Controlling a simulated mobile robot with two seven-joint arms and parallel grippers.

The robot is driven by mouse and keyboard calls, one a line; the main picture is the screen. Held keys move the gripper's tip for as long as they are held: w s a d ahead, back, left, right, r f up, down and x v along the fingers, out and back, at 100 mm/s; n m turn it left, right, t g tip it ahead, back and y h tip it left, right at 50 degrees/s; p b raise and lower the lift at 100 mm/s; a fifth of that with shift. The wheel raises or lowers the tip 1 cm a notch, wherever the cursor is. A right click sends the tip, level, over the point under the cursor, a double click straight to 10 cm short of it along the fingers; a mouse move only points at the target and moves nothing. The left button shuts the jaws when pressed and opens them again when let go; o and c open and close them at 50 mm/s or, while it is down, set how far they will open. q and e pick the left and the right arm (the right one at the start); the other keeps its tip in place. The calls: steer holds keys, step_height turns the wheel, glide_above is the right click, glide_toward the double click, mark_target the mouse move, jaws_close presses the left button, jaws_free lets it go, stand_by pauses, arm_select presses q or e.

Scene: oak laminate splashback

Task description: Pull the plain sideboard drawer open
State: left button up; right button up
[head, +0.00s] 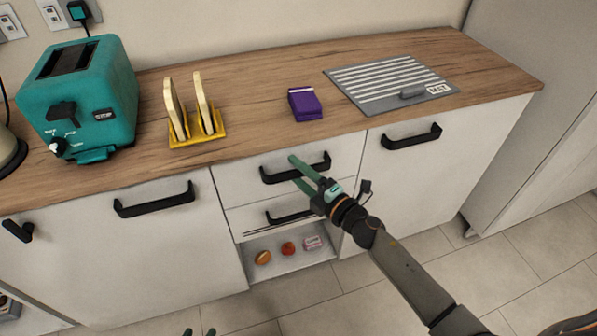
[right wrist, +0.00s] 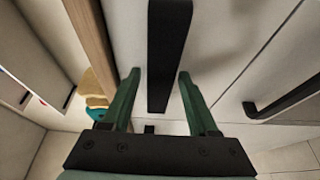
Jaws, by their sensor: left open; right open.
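The sideboard's middle column has a white upper drawer (head: 236,178) with a black bar handle (head: 318,167), shut flush. A second drawer (head: 240,217) with its own black handle is below it. My right gripper (head: 294,170) is open at the upper handle. In the right wrist view its green fingers (right wrist: 161,74) stand either side of a black handle bar (right wrist: 168,40), with gaps visible; I cannot tell how deep the bar sits between them. My left gripper (head: 198,332) is open at the bottom edge, only its green tips showing, well away from the drawers.
On the wooden worktop (head: 240,165) are a teal toaster (head: 85,100), a yellow toast rack (head: 196,130), a purple box (head: 305,104) and a grey grille (head: 390,80). Small food items lie in the open shelf (head: 275,275). The tiled floor in front is clear.

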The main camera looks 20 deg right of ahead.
jaws_close()
stand_by(1.3)
